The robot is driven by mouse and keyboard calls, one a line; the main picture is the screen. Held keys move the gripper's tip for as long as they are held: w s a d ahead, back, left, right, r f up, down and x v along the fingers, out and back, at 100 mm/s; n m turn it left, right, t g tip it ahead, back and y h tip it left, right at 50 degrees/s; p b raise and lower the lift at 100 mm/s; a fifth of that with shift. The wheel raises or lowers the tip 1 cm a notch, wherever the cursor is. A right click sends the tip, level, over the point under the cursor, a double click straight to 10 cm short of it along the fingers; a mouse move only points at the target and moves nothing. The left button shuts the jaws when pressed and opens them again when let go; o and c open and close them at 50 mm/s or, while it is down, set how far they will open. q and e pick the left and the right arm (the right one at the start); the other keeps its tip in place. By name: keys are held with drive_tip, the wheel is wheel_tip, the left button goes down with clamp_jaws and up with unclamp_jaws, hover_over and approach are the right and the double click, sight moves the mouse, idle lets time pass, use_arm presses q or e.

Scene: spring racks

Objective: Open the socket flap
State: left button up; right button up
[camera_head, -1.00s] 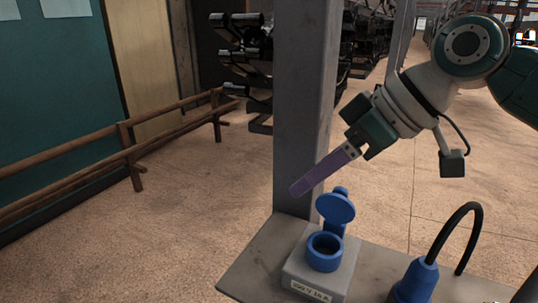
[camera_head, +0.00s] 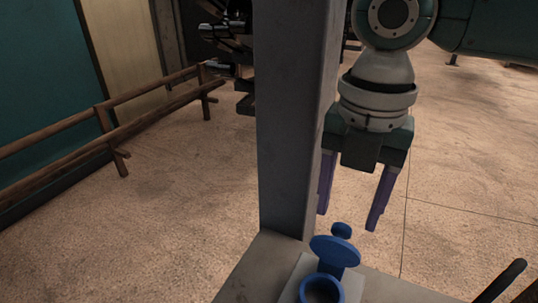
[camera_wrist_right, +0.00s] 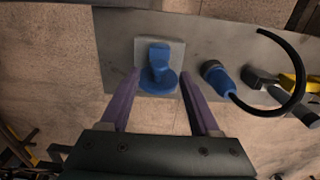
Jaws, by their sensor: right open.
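The blue socket flap (camera_head: 334,250) is raised off the blue socket ring (camera_head: 322,290), whose round mouth shows at the bottom of the head view. The ring sits on a grey box (camera_head: 290,288). In the right wrist view the flap's disc (camera_wrist_right: 158,84) lies between my finger lines, on the near side of the grey box (camera_wrist_right: 176,48). My right gripper (camera_head: 347,221) points down with its purple fingers spread and empty, behind and above the flap. I see no clear contact. My left gripper is out of view.
A grey post (camera_head: 290,120) stands just left of my right gripper. A blue plug (camera_wrist_right: 216,76) with a looped black cable (camera_wrist_right: 296,75) sits beside the box on the grey shelf (camera_wrist_right: 115,50), with a yellow item (camera_wrist_right: 300,86) further right. A wooden rail (camera_head: 60,130) runs at the left.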

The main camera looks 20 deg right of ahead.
sight(344, 224)
drive_tip(key=shift+f, duration=1.65)
drive_tip(key=shift+c, duration=0.4)
clamp_jaws()
